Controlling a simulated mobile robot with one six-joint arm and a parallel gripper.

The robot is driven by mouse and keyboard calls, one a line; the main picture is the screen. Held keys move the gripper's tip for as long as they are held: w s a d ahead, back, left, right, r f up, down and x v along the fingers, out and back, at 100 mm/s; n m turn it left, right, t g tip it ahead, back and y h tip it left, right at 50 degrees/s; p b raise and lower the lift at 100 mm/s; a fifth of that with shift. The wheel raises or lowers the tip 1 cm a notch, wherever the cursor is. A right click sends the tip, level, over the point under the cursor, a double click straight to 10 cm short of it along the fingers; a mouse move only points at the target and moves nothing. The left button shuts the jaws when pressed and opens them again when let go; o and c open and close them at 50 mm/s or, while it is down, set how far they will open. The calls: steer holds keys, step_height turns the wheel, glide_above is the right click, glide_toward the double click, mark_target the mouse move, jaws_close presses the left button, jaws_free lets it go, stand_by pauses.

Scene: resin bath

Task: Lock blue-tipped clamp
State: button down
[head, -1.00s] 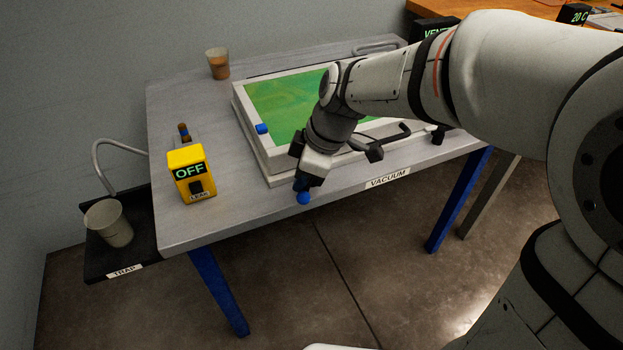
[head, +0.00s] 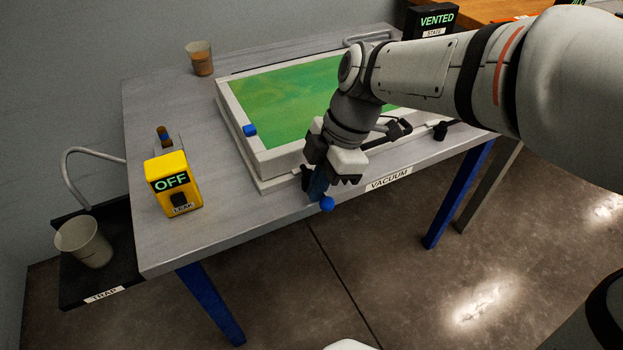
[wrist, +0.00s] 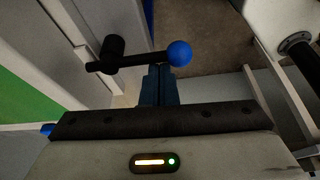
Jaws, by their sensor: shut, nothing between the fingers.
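The blue-tipped clamp shows in the wrist view as a black lever (wrist: 140,61) with a blue ball (wrist: 180,53) at its right end and a thick black knob (wrist: 112,46) at its left. In the head view its blue ball (head: 327,203) sticks out past the table's front edge; my gripper hides most of the lever. My gripper (head: 318,186) points down at the front of the green-topped box (head: 295,100). Its blue fingers (wrist: 160,72) are shut and empty, close to the lever beside the ball. Whether they touch it I cannot tell.
A second black clamp (head: 440,130) stands farther right. A blue knob (head: 249,130) sits on the box's left side. A yellow LEAK switch box (head: 174,182) reads OFF; a sign (head: 432,20) reads VENTED. Cups stand on the table (head: 200,58) and trap shelf (head: 84,241).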

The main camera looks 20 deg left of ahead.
stand_by(0.5)
steer(key=p+v, duration=0.6)
steer(key=v, duration=0.4)
steer(key=shift+w+a, duration=0.1)
steer(key=s+d+r+m+t+h+p, duration=0.1)
steer(key=d+r+m+p, duration=0.2)
steer(key=d+m, duration=0.6)
steer(key=s+d+r+m+t+h+p, duration=0.1)
steer(key=d+r+m+p, duration=0.3)
steer(key=d+m+p, duration=0.4)
steer(key=d+r+m+t+p, duration=0.3)
steer(key=d+m+p, duration=0.2)
steer(key=d+m, duration=0.5)
steer(key=shift+s+d+r+h, duration=0.25)
steer(key=shift+s+d+h, duration=0.15)
steer(key=shift+d, duration=0.45)
